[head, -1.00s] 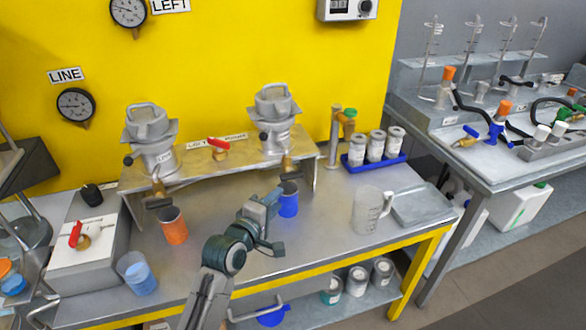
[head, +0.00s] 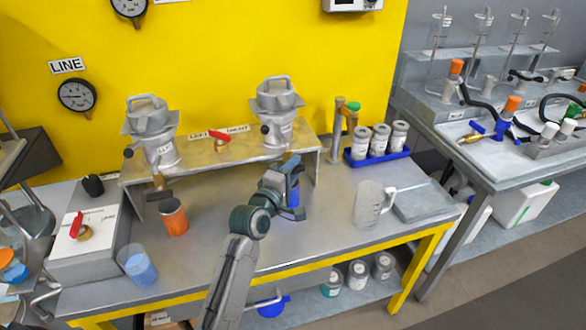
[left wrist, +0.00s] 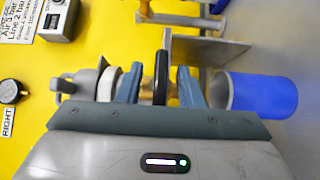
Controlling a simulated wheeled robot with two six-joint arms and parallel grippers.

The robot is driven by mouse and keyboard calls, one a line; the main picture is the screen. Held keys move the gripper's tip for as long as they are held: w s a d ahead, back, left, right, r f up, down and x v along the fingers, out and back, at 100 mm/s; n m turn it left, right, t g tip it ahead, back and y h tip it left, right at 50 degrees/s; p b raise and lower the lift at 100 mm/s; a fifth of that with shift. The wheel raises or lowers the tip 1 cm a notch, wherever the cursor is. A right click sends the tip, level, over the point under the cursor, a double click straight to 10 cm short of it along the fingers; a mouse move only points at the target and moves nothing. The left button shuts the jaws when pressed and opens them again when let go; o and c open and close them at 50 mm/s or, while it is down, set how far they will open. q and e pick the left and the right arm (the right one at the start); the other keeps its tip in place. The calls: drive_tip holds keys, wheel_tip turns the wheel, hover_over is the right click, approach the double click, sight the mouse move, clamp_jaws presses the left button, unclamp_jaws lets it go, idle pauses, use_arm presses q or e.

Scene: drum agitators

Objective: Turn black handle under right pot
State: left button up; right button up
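The right pot (head: 277,112) is a grey metal vessel with a top handle, on the raised shelf; it also shows sideways at the left of the left wrist view (left wrist: 86,84). The black handle (left wrist: 161,75) lies between the two blue fingers of my left gripper (left wrist: 160,87) in the left wrist view, with a small gap on either side. In the head view my left gripper (head: 291,174) is below the right pot and hides the handle and valve. The gripper is open. My right gripper is not in view.
A blue cup (left wrist: 265,95) stands just below the gripper. The left pot (head: 152,135), an orange cup (head: 174,217) and a clear cup of blue liquid (head: 138,265) are to the left. A glass jug (head: 369,205) and metal tray (head: 425,200) are to the right.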

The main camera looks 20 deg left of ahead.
use_arm(q)
drive_tip(key=shift+w, duration=0.15)
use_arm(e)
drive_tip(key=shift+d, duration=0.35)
use_arm(q)
clamp_jaws()
drive_tip(key=shift+f, duration=0.1)
drive_tip(key=shift+n+t+b, duration=0.3)
drive_tip(key=shift+b, duration=0.25)
drive_tip(key=shift+f+n+t+b, duration=0.1)
drive_tip(key=shift+n+t+b, duration=0.3)
drive_tip(key=shift+b, duration=0.15)
drive_tip(key=n+t+b, duration=0.2)
drive_tip(key=b, duration=0.2)
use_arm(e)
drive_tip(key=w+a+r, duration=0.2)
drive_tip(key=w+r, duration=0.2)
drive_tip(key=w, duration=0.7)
use_arm(q)
drive_tip(key=n+t+y+b, duration=0.1)
drive_tip(key=n+b, duration=0.2)
drive_tip(key=b, duration=0.1)
drive_tip(key=shift+t, duration=0.4)
drive_tip(key=shift+r, duration=0.2)
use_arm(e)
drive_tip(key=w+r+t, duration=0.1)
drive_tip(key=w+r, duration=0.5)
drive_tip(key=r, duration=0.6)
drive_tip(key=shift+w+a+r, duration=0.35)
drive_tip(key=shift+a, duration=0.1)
